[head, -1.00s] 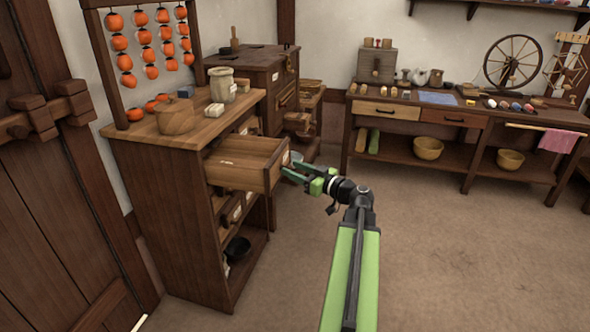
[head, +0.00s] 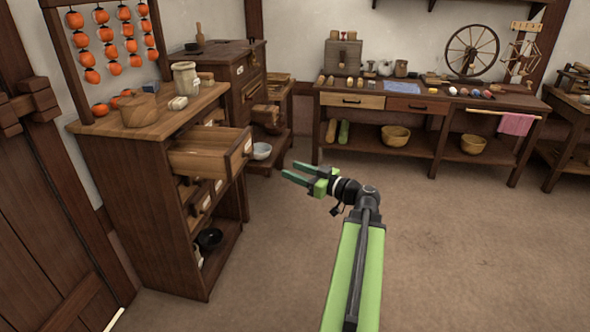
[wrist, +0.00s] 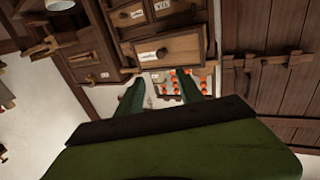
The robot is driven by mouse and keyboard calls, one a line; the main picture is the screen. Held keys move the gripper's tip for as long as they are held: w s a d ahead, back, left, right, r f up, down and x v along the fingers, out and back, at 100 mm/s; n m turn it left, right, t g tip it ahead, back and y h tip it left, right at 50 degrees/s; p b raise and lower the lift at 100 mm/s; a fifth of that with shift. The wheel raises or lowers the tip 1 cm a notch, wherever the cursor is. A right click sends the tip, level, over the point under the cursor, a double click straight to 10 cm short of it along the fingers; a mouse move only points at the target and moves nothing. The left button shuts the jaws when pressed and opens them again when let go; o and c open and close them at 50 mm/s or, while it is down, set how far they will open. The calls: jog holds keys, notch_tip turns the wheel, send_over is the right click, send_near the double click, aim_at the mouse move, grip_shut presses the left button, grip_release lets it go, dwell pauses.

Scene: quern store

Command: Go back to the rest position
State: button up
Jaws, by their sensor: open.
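My gripper (head: 290,175) is open and empty in the head view, its green fingers pointing left towards the wooden cabinet (head: 130,205). It hangs in the air in front of the cabinet, apart from the pulled-out drawer (head: 208,160). In the wrist view, my gripper's two fingers (wrist: 160,95) are spread with nothing between them. The drawer front with its knob and label (wrist: 170,50) shows beyond them.
The open drawer juts out right of the cabinet. A wooden pot (head: 138,110) and a pale jar (head: 186,78) stand on the cabinet top. A long workbench (head: 400,103) stands at the back. The floor (head: 450,245) on the right is clear.

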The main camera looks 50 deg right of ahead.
jog(key=shift+s, duration=0.65)
